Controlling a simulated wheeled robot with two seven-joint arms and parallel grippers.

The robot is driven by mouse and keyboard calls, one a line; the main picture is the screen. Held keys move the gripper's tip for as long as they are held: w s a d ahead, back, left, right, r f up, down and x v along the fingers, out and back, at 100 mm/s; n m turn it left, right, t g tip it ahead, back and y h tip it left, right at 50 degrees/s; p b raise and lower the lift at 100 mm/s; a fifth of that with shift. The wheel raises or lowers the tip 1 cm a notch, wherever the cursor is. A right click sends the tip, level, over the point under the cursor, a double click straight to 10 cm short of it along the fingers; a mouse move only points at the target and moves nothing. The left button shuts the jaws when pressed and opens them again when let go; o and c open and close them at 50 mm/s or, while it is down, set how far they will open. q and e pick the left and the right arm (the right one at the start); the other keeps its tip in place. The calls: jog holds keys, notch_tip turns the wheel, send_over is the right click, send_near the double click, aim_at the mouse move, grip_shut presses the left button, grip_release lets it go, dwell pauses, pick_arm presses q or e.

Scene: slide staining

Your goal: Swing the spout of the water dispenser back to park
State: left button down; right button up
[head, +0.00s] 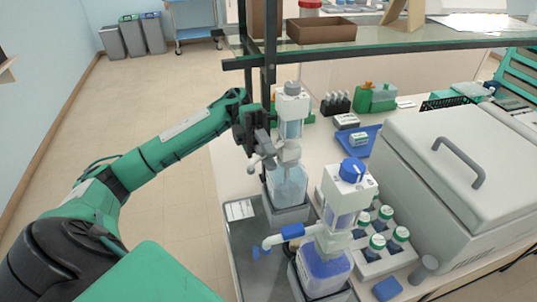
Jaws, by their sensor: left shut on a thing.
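The dispenser with the grey cap, which I take as the water dispenser (290,128), stands upright on its clear bottle (287,183) at the back of the grey tray. Its grey spout (254,162) sticks out to the left of the dispenser's body, with its tip pointing down. My left gripper (266,146) reaches in from the left and is shut on the spout beside the body. The fingers hide part of the spout. My right gripper is out of view.
The grey tray (249,262) lies under both. A rack of bottles (372,265) and a grey lidded machine (455,180) are to the right. A glass shelf (400,40) hangs above.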

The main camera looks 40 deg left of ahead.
pick_arm(q)
jog(key=shift+f, duration=0.1)
jog(key=c, duration=1.4)
grip_release()
jog(key=shift+o, duration=0.8)
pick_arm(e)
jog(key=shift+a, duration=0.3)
